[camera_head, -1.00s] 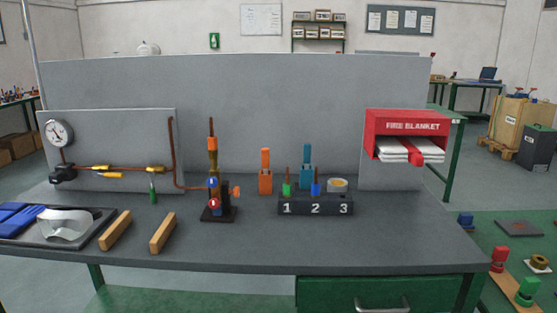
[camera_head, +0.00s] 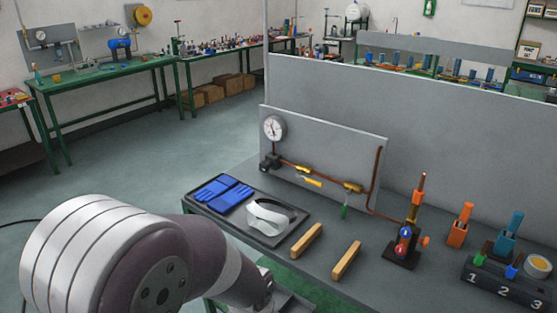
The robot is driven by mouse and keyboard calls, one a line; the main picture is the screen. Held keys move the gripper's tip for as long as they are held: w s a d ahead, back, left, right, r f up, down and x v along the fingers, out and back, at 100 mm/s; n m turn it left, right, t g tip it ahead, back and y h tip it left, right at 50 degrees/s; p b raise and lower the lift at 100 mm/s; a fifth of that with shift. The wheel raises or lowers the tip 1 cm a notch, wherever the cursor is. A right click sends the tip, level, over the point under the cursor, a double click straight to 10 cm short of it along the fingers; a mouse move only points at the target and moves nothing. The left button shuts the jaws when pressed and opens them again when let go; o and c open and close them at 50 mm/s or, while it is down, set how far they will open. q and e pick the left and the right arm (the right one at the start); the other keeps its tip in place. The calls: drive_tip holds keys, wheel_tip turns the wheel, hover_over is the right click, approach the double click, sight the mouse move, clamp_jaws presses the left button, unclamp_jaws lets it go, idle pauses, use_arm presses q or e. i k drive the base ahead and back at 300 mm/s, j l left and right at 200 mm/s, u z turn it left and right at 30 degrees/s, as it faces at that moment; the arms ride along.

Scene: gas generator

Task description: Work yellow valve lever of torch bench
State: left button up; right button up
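The yellow valve lever (camera_head: 311,181) is in the head view, on the copper pipe of the grey panel (camera_head: 330,150) at the back of the torch bench. It lies roughly along the pipe, just below a brass valve body (camera_head: 303,169). A second brass valve (camera_head: 353,187) to its right has a green lever (camera_head: 344,212) hanging down. My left arm comes in at the lower left, well in front of the panel and apart from the lever. Its fingers are not visible, and my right gripper is out of view.
A pressure gauge (camera_head: 273,129) is left of the lever. In front lie a tray (camera_head: 265,238) with blue gloves (camera_head: 222,193) and a face shield (camera_head: 270,216), and two wooden blocks (camera_head: 307,240). A torch stand (camera_head: 402,250) stands to the right.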

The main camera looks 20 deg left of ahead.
sight(298, 175)
drive_tip(key=i+j+u, duration=0.25)
drive_tip(key=i+u, duration=0.25)
drive_tip(key=i+j+u, duration=0.65)
